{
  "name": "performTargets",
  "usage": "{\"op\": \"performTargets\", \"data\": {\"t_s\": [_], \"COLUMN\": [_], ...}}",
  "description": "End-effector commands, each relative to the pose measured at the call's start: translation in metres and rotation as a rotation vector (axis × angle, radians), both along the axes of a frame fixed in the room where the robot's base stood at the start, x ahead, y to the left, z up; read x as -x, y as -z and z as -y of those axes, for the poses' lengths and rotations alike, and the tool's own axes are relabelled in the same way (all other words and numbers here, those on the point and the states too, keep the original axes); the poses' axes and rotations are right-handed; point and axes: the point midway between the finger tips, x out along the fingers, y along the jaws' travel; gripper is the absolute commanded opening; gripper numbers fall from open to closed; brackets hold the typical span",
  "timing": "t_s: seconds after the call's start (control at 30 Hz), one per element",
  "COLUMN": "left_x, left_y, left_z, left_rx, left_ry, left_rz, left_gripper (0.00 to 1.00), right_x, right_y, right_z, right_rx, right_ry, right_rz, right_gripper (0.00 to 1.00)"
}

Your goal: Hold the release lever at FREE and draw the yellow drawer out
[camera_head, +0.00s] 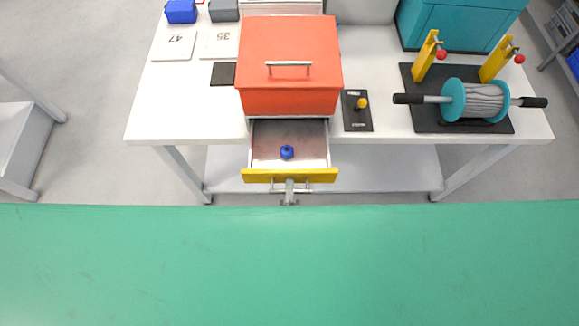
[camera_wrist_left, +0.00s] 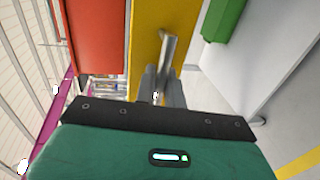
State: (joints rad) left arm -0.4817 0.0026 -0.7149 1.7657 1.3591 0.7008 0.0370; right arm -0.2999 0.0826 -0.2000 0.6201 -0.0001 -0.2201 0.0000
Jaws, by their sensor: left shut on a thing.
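The yellow drawer (camera_head: 262,176) is drawn out of the red cabinet (camera_head: 290,55), so its inside shows with a small blue object (camera_head: 287,152) in it. My left gripper (camera_head: 290,190) is shut on the drawer's grey handle (camera_head: 308,187). In the left wrist view the fingers (camera_wrist_left: 161,88) close on the handle (camera_wrist_left: 168,52) in front of the yellow drawer front (camera_wrist_left: 148,20). The release lever has an orange knob (camera_head: 361,103) on a black plate (camera_head: 357,122) right of the cabinet. No gripper touches it; its labels are too small to read. My right gripper is not in view.
On the white table (camera_head: 385,125), a cable reel (camera_head: 480,101) with black handles lies on a dark base to the right, near two yellow posts. Number cards (camera_head: 175,46) lie at the left. A green surface (camera_head: 290,265) fills the lower head view.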

Motion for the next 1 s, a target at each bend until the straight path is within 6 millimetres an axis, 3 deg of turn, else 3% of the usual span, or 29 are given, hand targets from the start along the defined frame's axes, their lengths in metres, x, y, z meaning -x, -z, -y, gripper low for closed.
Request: {"op": "performTargets", "data": {"t_s": [0.1,0.2,0.5,0.53,0.57,1.0], "left_x": [0.019,0.025,0.026,0.026,0.026,0.025], "left_y": [0.002,0.001,0.001,0.001,0.001,-0.006], "left_z": [0.0,0.0,0.001,0.001,0.001,0.0], "left_rx": [-0.002,0.0,0.001,0.001,0.001,0.0], "left_ry": [0.002,0.002,0.003,0.003,0.003,0.001], "left_rz": [-0.004,-0.003,-0.002,-0.002,-0.001,0.0], "left_gripper": [0.0,0.0,0.0,0.14,0.15,0.15], "right_x": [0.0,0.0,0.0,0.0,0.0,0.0], "right_y": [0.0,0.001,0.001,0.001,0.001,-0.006], "right_z": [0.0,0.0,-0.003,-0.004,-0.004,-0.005], "right_rx": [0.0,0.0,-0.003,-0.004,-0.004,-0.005], "right_ry": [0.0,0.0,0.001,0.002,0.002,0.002], "right_rz": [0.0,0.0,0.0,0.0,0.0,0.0], "right_gripper": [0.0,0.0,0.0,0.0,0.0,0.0]}}
